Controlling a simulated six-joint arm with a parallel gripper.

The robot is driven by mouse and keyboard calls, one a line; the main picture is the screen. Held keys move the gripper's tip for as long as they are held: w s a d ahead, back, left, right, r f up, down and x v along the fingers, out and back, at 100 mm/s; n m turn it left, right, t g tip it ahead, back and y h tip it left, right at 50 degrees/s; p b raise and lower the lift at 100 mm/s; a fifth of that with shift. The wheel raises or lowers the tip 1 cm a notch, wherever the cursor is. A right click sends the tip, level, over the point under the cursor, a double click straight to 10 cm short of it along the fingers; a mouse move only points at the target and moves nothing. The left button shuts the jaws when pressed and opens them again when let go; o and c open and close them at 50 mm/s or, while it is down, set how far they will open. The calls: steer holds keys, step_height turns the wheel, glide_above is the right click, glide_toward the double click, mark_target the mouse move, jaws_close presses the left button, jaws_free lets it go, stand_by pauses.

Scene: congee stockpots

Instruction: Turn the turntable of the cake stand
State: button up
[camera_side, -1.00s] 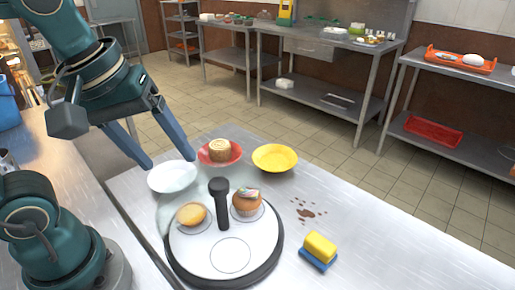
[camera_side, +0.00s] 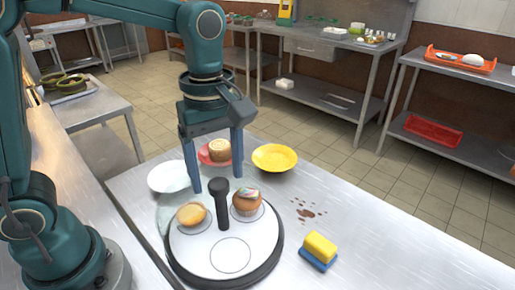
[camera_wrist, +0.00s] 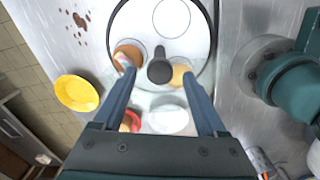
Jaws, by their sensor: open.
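The cake stand's white turntable (camera_side: 190,250) sits on a dark base on the steel table, with a black upright handle (camera_side: 222,212) near its middle. A round yellow bun (camera_side: 191,215) and a muffin with a colourful top (camera_side: 247,200) rest on two marked circles; the front circle is empty. My gripper (camera_side: 217,184) is open and points down, its fingers at about the height of the handle's top in the side view. In the wrist view, the handle's round top (camera_wrist: 160,70) lies between the fingertips, with visible gaps. I cannot tell the exact height of the fingertips over it.
A white plate (camera_side: 168,180), a red plate (camera_side: 207,159) holding a cake and a yellow plate (camera_side: 274,159) stand behind the turntable. A yellow and blue sponge (camera_side: 319,248) and a brown spill (camera_side: 306,213) lie to its right. The right front table is clear.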

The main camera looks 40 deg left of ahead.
steer(key=shift+f, duration=0.75)
jaws_close()
stand_by(0.9)
